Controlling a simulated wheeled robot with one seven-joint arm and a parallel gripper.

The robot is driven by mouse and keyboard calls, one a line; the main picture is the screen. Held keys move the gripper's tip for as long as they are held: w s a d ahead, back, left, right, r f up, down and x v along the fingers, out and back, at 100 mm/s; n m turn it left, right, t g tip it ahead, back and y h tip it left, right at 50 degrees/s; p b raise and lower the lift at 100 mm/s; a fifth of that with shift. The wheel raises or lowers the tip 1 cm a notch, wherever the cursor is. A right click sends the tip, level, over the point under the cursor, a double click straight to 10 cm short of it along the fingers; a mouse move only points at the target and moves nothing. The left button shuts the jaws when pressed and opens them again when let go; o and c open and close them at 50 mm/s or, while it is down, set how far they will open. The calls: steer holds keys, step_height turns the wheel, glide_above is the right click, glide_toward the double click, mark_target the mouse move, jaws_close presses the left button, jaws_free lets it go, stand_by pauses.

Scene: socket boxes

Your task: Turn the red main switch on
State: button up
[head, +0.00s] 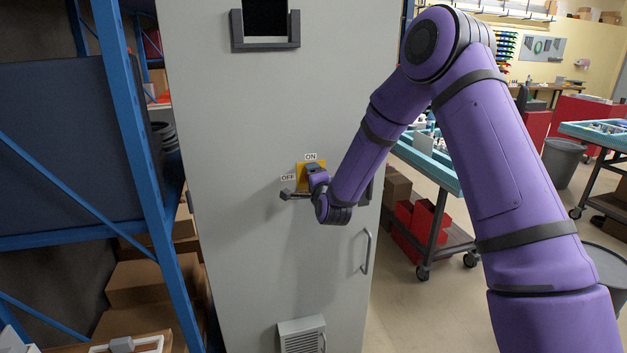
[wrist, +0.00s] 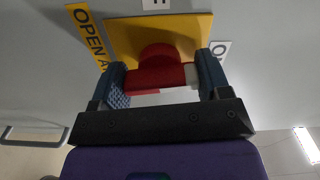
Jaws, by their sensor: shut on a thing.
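The red main switch (wrist: 160,56) shows in the wrist view on a yellow plate (wrist: 188,28). My gripper (wrist: 162,76) has one finger on each side of the red handle and is shut on it. In the head view the yellow plate (head: 300,183) is on the tall grey cabinet (head: 265,120), with an ON label (head: 311,157) above and an OFF label (head: 288,178) to the left. My gripper (head: 313,170) is at the plate there and hides the red handle. I cannot tell the handle's exact angle.
The cabinet door has a bar handle (head: 366,250) at lower right and a vent (head: 301,336) near the bottom. A blue rack (head: 140,150) stands close on the left. A turquoise workbench (head: 425,160) stands behind my arm on the right.

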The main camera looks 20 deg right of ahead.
steer(key=shift+m, duration=0.7)
steer(key=o, duration=0.9)
steer(key=s, duration=1.1)
steer(key=shift+w, duration=0.1)
